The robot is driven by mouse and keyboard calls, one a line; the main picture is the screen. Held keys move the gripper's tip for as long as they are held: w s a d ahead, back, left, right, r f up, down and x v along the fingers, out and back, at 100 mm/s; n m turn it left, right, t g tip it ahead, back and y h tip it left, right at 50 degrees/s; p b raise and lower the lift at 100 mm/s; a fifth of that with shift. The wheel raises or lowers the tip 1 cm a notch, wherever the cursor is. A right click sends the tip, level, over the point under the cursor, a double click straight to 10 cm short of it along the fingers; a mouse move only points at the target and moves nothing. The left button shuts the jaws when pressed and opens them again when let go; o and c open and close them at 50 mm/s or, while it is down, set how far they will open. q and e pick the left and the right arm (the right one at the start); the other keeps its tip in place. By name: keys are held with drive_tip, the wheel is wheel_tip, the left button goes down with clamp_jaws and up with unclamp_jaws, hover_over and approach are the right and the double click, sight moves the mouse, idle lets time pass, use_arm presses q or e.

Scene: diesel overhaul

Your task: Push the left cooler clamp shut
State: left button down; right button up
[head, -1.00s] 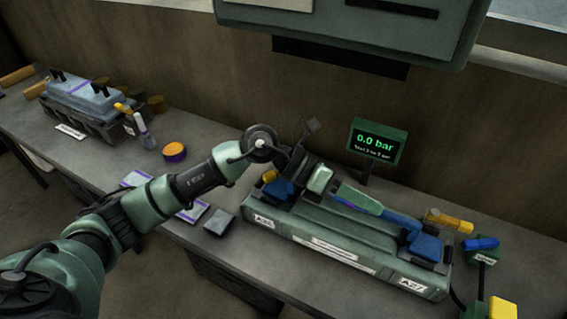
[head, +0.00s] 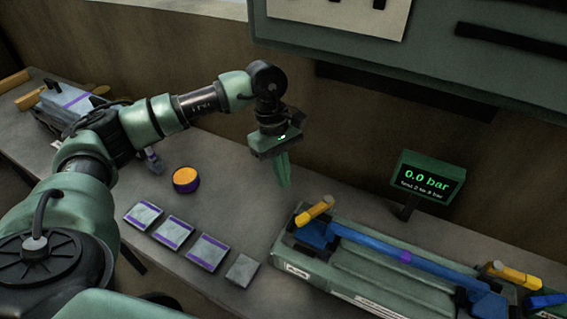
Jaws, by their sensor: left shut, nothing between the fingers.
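The cooler is a long blue bar (head: 390,251) with a purple band. It lies along the green test bench (head: 345,270), between blue end blocks. The left cooler clamp (head: 315,210) has an orange handle above the left blue block (head: 313,236); the handle slants up to the right. I cannot tell whether it is fully open or shut. The right clamp (head: 515,277) also has an orange handle, at the bench's right end. My left gripper (head: 284,184) is shut and empty, pointing down, left of and behind the left clamp, apart from it. My right gripper is not in view.
A display (head: 427,178) reading 0.0 bar stands behind the bench. An orange-and-purple round part (head: 186,179) and several flat square pads (head: 174,233) lie to the left. A large green cabinet (head: 430,60) hangs above the back. Bare tabletop lies between pads and bench.

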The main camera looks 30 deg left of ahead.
sight(315, 211)
use_arm(q)
drive_tip(key=d+f+p, duration=0.1)
drive_tip(key=s+d+f+p, duration=0.1)
drive_tip(key=d+f, duration=0.1)
drive_tip(key=d+f+p, duration=0.1)
drive_tip(key=shift+s+d+f, duration=0.15)
drive_tip(key=shift+s+f, duration=0.25)
drive_tip(key=shift+s+d+f, duration=0.1)
drive_tip(key=shift+d, duration=0.1)
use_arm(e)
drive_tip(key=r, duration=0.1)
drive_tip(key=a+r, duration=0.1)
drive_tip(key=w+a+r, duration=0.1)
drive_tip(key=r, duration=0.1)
